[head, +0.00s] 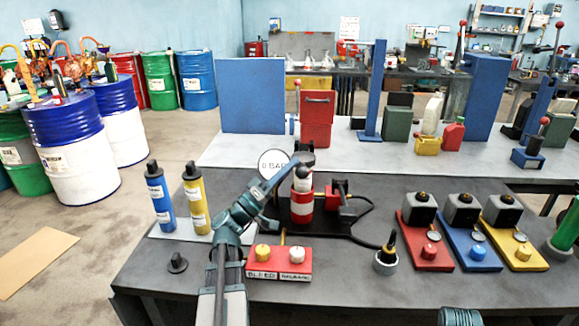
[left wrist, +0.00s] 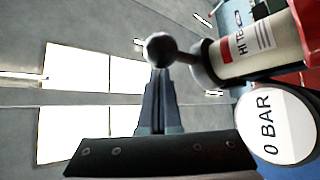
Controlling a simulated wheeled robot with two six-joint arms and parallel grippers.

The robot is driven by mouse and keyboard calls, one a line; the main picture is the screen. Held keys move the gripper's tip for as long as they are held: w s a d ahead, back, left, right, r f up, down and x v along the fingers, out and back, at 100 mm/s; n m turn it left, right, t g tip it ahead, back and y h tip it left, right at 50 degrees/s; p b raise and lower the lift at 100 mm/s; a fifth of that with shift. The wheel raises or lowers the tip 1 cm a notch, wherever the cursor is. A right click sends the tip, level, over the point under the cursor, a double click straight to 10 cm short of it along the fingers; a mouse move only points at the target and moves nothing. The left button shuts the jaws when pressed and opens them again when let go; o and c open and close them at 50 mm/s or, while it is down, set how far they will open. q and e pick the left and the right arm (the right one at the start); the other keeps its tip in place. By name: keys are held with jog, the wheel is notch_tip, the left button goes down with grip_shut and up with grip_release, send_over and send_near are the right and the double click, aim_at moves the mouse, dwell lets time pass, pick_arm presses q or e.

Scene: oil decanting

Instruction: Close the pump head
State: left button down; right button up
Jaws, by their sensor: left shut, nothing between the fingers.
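The pump unit stands at the middle of the dark bench, with a red-and-white striped body (head: 302,204) and a pale canister (head: 303,180) on top. In the left wrist view the pale canister (left wrist: 262,45) carries a label and a red band, and a dark ball knob (left wrist: 160,50) on a short stem sticks out of its end. My left gripper (head: 295,163) is beside the top of the pump. In the wrist view its fingers (left wrist: 158,82) are shut and empty, their tips at the ball knob; whether they touch it I cannot tell.
A round gauge (head: 273,163) reading 0 BAR stands left of the pump. A red button box (head: 278,263) is in front. Blue (head: 160,203) and yellow (head: 196,202) bottles stand left. Red (head: 424,253), blue (head: 473,255) and yellow (head: 522,254) stations are right.

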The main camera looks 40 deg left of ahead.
pick_arm(q)
jog(key=shift+f, duration=0.4)
dwell(0.3)
jog(key=s+a+f+b, duration=0.3)
jog(key=s+a+b, duration=0.1)
jog(key=s+a, duration=0.1)
jog(key=shift+s+a+f, duration=0.3)
jog(key=shift+s+a, duration=0.1)
jog(key=shift+a, duration=0.45)
dwell(0.3)
